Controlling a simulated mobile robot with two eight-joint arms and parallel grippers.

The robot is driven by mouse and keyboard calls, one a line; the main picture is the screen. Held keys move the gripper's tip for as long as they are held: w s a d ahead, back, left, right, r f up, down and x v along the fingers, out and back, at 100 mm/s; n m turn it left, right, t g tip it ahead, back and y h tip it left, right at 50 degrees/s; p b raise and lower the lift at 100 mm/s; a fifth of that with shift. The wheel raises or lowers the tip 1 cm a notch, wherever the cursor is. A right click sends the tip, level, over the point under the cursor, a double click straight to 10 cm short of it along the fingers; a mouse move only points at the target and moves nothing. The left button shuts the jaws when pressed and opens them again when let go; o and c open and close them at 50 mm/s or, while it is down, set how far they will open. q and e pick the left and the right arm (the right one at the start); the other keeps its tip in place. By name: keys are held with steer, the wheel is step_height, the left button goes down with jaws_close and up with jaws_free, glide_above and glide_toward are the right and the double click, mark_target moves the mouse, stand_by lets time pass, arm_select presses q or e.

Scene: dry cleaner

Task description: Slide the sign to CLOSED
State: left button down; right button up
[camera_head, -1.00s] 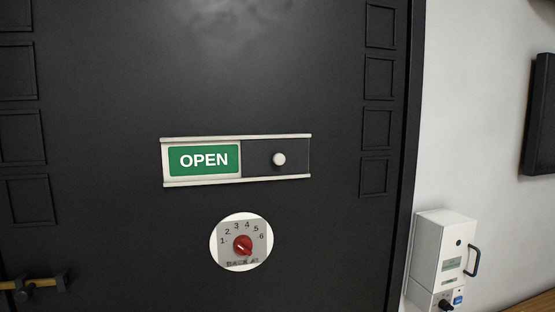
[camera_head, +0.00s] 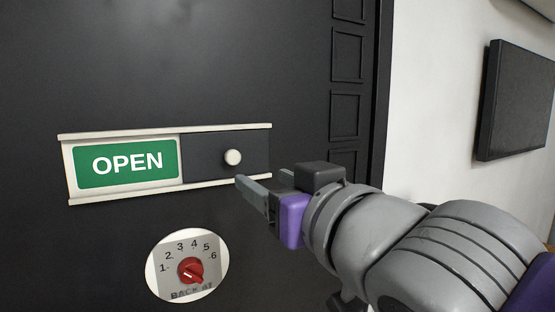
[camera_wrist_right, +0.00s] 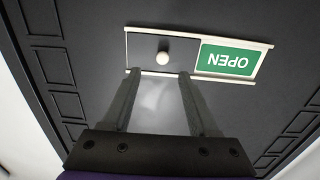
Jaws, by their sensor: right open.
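The sliding sign (camera_head: 128,164) on the dark door shows a green OPEN panel at its left. A dark slider panel (camera_head: 205,150) with a round white knob (camera_head: 233,157) covers the right part of the frame. My right gripper (camera_head: 262,182) is open and empty, just below and right of the knob. In the right wrist view, the knob (camera_wrist_right: 163,58) lies beyond the gap between the two fingers (camera_wrist_right: 158,85), apart from them. The OPEN panel (camera_wrist_right: 228,60) appears upside down there. The left gripper is not in view. No CLOSED lettering is visible.
A round plate with a red dial (camera_head: 190,270) and numbers sits on the door below the sign. Raised square panels (camera_head: 346,55) run along the door's right side. A dark wall panel (camera_head: 517,100) hangs on the white wall at right.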

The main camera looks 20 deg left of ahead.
mark_target(234, 156)
steer(key=x, duration=0.3)
steer(key=r+p+x, duration=0.1)
steer(key=x, duration=0.1)
steer(key=p+x, duration=0.1)
steer(key=x, duration=0.2)
steer(key=shift+a+r, duration=0.15)
steer(key=shift+a, duration=0.35)
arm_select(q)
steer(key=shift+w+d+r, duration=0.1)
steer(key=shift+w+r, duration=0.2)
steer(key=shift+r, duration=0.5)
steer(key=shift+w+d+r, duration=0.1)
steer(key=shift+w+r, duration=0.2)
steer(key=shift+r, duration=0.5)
arm_select(e)
steer(key=shift+w+a, duration=0.5)
steer(key=shift+a, duration=0.05)
steer(key=shift+c, duration=0.3)
jaws_close()
